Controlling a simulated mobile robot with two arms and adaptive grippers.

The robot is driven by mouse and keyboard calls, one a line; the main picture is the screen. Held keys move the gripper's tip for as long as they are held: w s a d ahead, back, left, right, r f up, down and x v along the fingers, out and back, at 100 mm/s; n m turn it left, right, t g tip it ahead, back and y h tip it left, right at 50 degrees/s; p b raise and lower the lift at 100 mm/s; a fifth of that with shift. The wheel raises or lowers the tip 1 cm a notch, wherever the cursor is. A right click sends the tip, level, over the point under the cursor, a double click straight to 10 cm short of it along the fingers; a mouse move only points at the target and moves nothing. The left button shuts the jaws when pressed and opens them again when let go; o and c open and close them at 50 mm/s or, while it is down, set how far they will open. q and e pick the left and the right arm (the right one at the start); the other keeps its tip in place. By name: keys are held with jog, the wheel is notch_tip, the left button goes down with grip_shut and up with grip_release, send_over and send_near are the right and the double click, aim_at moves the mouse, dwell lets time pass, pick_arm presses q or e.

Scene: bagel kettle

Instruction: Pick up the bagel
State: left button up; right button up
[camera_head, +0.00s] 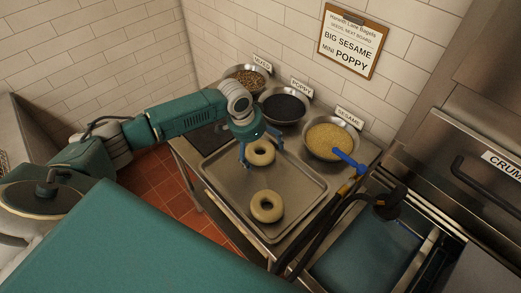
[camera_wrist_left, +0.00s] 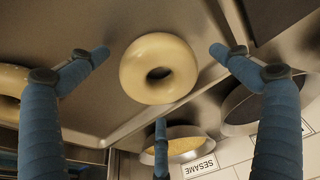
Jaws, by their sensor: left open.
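Two pale ring-shaped bagels lie on a metal tray (camera_head: 222,185). The far bagel (camera_head: 262,156) is under my left gripper (camera_head: 262,150), whose blue fingers are open and straddle it. In the left wrist view this bagel (camera_wrist_left: 159,69) sits between the spread fingers (camera_wrist_left: 160,65), with visible gaps on both sides. The near bagel (camera_head: 267,207) lies apart, toward the tray's front. Part of another bagel (camera_wrist_left: 12,80) shows at the left edge of the wrist view. A blue finger-like part shows beside the sesame bowl; I cannot tell whether it is my right gripper.
Behind the tray stand bowls of mixed seeds (camera_head: 247,78), poppy (camera_head: 284,107) and sesame (camera_head: 331,137), with label cards. A board (camera_head: 352,43) hangs on the tiled wall. Bare tray surface surrounds the bagels.

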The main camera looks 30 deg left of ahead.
pick_arm(q)
jog(key=shift+f, duration=0.1)
jog(key=c, duration=1)
jog(key=shift+c, duration=1.1)
notch_tip(320, 180, up, 20)
jog(key=b, duration=0.4)
